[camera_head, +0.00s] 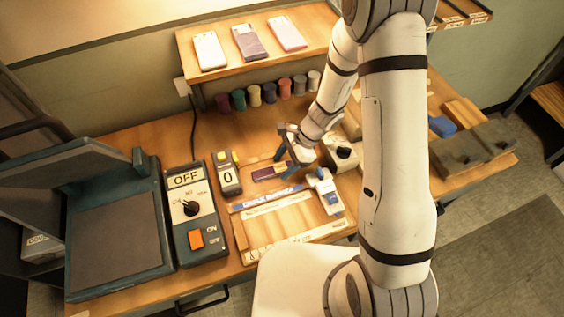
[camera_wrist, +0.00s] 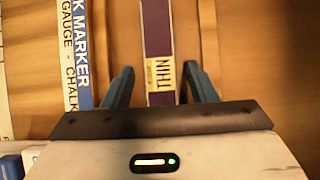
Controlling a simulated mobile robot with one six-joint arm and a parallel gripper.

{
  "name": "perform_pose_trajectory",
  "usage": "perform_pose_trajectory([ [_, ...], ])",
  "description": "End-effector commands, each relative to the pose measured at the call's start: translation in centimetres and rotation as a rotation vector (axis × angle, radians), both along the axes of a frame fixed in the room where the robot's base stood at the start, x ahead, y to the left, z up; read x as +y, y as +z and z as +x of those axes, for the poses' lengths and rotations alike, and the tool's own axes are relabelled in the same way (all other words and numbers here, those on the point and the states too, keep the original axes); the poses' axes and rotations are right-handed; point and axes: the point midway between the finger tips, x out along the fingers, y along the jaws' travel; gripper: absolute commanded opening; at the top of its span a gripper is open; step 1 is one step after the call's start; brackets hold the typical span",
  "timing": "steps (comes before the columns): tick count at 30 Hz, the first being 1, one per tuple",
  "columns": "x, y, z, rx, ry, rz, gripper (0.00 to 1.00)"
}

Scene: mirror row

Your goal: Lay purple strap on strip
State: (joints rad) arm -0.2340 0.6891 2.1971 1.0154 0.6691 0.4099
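The purple strap (camera_head: 268,172) lies on the wooden bench, with a yellowish label near one end. In the wrist view the purple strap (camera_wrist: 157,28) runs up between my fingers, and its label reads THIN (camera_wrist: 161,74). My gripper (camera_head: 285,163) is over the label end of the strap. In the wrist view my gripper (camera_wrist: 162,85) is open, one blue finger on each side, with gaps between fingers and strap. A blue and white chalk marker strip (camera_wrist: 75,55) lies left of the strap; it also shows in the head view (camera_head: 268,197). I cannot tell which strip is the task's strip.
A pale framed board (camera_head: 285,222) lies in front of the strap. A grey box with an OFF sign (camera_head: 190,212) and a counter showing 0 (camera_head: 228,177) stand to the left. Several coloured spools (camera_head: 254,95) stand behind, below a shelf (camera_head: 270,65). A white device (camera_head: 325,190) is close at right.

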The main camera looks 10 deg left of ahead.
Motion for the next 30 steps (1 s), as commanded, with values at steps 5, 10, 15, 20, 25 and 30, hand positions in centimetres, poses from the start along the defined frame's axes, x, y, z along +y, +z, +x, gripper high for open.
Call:
perform_pose_trajectory([
  [5,0.0,0.0,0.0,0.0,0.0,0.0,0.54],
  [10,-0.1,0.5,0.0,0.0,-0.001,0.0,0.54],
  [15,-1.2,2.7,0.6,-0.001,-0.004,-0.001,0.54],
  [20,-2.7,5.6,1.4,-0.003,-0.003,0.001,0.54],
  [25,-4.3,8.1,2.1,-0.002,-0.005,0.0,0.54],
  [30,-5.4,9.8,2.6,-0.001,-0.003,0.0,0.54],
])
